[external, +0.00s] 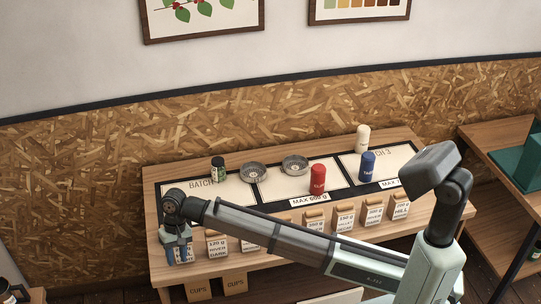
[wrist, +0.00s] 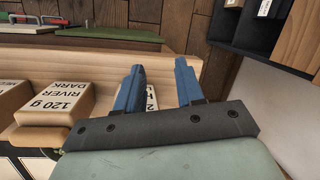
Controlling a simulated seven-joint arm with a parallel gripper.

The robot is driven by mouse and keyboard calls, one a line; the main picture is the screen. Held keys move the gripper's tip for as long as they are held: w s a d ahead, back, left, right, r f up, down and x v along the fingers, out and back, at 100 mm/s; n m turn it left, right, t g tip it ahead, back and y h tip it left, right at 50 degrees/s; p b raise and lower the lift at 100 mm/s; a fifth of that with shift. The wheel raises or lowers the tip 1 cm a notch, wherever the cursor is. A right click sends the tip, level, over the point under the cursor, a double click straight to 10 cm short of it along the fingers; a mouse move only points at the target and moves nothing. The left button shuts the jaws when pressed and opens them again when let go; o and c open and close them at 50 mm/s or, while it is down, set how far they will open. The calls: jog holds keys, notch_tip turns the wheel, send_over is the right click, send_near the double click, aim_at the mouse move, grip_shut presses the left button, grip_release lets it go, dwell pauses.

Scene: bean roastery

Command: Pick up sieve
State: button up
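Two round grey metal dishes lie on the table's batch sheet in the external view, a left dish (external: 253,172) and a right dish (external: 294,165). They look like sieves, but the picture is too small to tell which is the sieve. My gripper (external: 178,254) is at the table's front left corner, well to the left of and in front of both dishes. In the wrist view my gripper (wrist: 160,65) has its two blue fingers apart. A labelled bag (wrist: 151,98) shows between or beyond them; whether they touch it is unclear. No dish shows in the wrist view.
Several labelled bags, such as the 120 g River Dark bag (external: 217,244), line the table's (external: 162,222) front edge. A dark jar (external: 218,168), a red canister (external: 317,179), a blue canister (external: 367,166) and a cream canister (external: 362,139) stand around the dishes.

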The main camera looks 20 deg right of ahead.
jog(key=w+d+r+m, duration=0.1)
jog(key=w+r, duration=0.1)
jog(key=w+d+r+m, duration=0.1)
jog(key=w+r, duration=0.1)
jog(key=w, duration=0.1)
jog(key=w+d+r+m, duration=0.1)
jog(key=w+d+r, duration=0.1)
jog(key=shift+w+m+t, duration=0.2)
jog(key=shift+m+t, duration=0.1)
jog(key=w+d+m+t+h, duration=0.1)
jog(key=w+d+m, duration=0.2)
jog(key=w+d, duration=0.35)
jog(key=w+d+m+t, duration=0.1)
jog(key=w+d+m, duration=0.25)
jog(key=w, duration=0.65)
jog(key=f, duration=0.9)
jog(key=a+f, duration=0.1)
jog(key=f, duration=0.3)
jog(key=shift+s+f, duration=0.15)
jog(key=shift+f, duration=0.15)
jog(key=shift+c, duration=0.4)
grip_shut()
